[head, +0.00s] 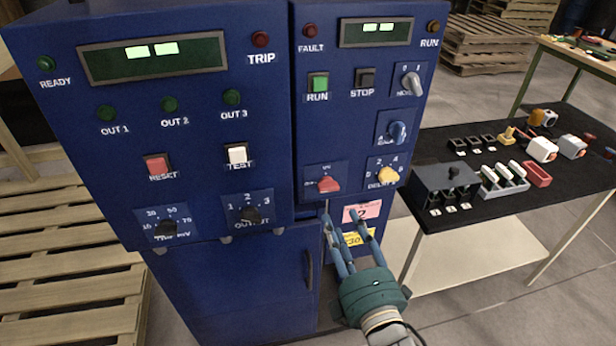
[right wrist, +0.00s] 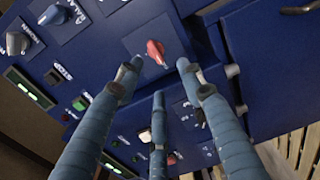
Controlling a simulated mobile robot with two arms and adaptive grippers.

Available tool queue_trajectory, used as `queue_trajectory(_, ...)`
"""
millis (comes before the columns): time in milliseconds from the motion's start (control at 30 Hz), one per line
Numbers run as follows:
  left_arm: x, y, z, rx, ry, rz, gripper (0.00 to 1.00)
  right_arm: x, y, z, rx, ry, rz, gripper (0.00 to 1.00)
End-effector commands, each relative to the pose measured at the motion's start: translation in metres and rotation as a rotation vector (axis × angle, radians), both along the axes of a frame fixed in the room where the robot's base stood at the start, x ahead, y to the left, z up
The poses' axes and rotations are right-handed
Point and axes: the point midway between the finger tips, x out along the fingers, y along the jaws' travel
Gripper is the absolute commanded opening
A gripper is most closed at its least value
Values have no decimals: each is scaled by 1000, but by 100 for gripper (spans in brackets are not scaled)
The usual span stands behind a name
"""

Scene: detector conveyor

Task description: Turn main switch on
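A red rotary knob (head: 329,185), which looks like the main switch, sits low on the right blue control panel. Its handle lies roughly sideways, and its small label is too blurred to read. In the right wrist view the red knob (right wrist: 156,52) shows just beyond the fingertips. My right gripper (head: 350,216) is below the knob and slightly right of it, in front of the panel's lower part. Its three fingers are spread, with nothing between them, and they look apart from the knob. The open fingers also show in the right wrist view (right wrist: 160,80). My left gripper is not in view.
A yellow knob (head: 388,174), a blue knob (head: 396,132) and a grey knob (head: 411,84) sit near the red one. The left cabinet (head: 190,100) stands close by. A black table (head: 470,210) with several parts stands right. Pallets (head: 70,255) lie left.

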Motion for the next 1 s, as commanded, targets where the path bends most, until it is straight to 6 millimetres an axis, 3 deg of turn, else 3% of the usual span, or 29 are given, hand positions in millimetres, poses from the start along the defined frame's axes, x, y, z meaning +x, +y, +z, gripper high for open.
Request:
queue_trajectory(167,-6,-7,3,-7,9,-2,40,11,4,10,-9,-20,-1,39)
queue_trajectory(400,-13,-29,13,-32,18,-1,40,54,18,12,-6,-19,0,39)
queue_trajectory(700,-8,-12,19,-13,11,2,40,95,31,9,-6,-18,0,39)
queue_trajectory(1000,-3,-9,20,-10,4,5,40,102,34,8,-5,-16,0,39)
